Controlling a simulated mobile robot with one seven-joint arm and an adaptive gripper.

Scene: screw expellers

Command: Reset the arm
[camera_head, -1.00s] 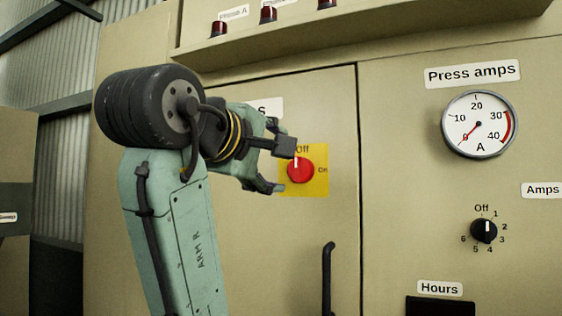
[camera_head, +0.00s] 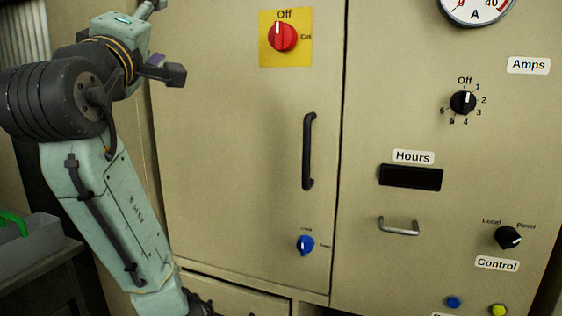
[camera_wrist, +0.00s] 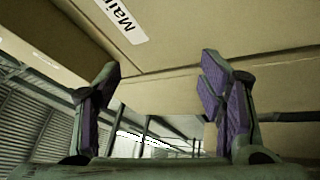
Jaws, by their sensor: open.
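My gripper (camera_head: 165,38) is at the upper left in the head view, left of the red Off/On switch (camera_head: 282,37) on its yellow plate and apart from it. The fingers are spread and hold nothing. In the wrist view my gripper (camera_wrist: 160,85) shows two purple-padded fingers wide apart, with nothing between them. The arm stands in front of the left part of the beige cabinet (camera_head: 230,150). The switch's white mark points up, near Off. The upper fingertip is close to the top edge of the head view.
The cabinet door has a black handle (camera_head: 308,152) and a blue knob (camera_head: 305,245). To the right are the Amps selector (camera_head: 463,102), a metal handle (camera_head: 398,226) and the Control knob (camera_head: 508,237). A grey tray (camera_head: 35,248) with a green handle is at lower left.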

